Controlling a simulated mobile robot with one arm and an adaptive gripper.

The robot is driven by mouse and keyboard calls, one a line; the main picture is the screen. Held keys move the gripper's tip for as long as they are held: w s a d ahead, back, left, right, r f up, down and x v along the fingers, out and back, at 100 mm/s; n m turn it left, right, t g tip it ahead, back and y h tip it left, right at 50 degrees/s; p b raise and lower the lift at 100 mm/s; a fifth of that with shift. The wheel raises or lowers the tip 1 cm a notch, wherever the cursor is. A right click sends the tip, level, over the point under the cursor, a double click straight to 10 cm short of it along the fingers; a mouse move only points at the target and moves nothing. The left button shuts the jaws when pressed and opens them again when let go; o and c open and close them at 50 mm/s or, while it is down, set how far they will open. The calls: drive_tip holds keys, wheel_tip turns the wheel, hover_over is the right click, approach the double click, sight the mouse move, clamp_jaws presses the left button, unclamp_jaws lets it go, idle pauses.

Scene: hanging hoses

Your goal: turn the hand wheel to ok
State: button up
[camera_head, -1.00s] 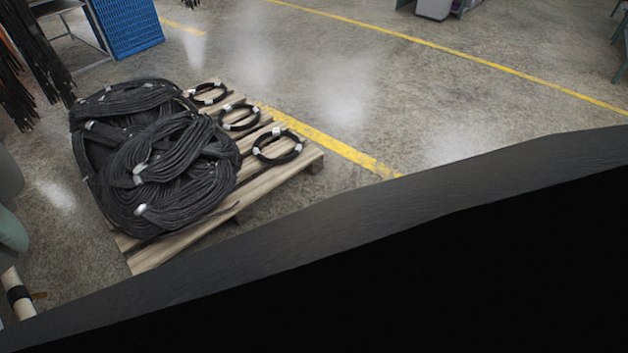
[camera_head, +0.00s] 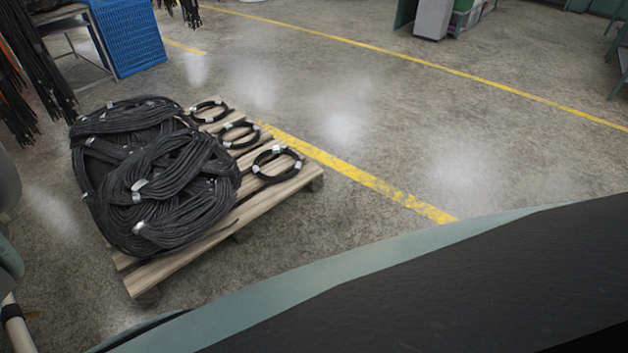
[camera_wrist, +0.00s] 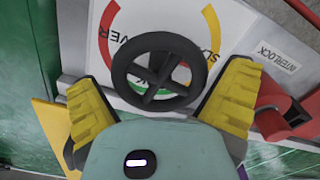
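The dial has red, yellow and green arcs. Its lettering is upside down; "OVER" is readable at left, and the right-hand word is partly hidden by the wheel. My gripper (camera_wrist: 163,76) is open, with one yellow finger left of the wheel and one right of it. Both fingers appear apart from the rim in the picture; their depth relative to it is unclear. The head view does not show the wheel or dial.
A red part (camera_wrist: 280,112) and an "INTERLOCK" label (camera_wrist: 277,58) are right of my right finger. In the head view, a pallet (camera_head: 262,203) bears coiled black hoses (camera_head: 165,180). A blue crate (camera_head: 127,38) stands behind.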

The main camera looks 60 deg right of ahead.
drive_tip(key=c, duration=0.8)
drive_tip(key=shift+c, duration=0.2)
drive_tip(key=shift+m, duration=0.4)
drive_tip(key=m, duration=0.3)
drive_tip(key=shift+w+m, duration=0.1)
drive_tip(key=shift+m, duration=0.2)
drive_tip(key=m, duration=0.4)
drive_tip(key=shift+m, duration=0.3)
drive_tip(key=m, duration=0.4)
drive_tip(key=shift+w+m, duration=0.15)
drive_tip(key=shift+m, duration=2.05)
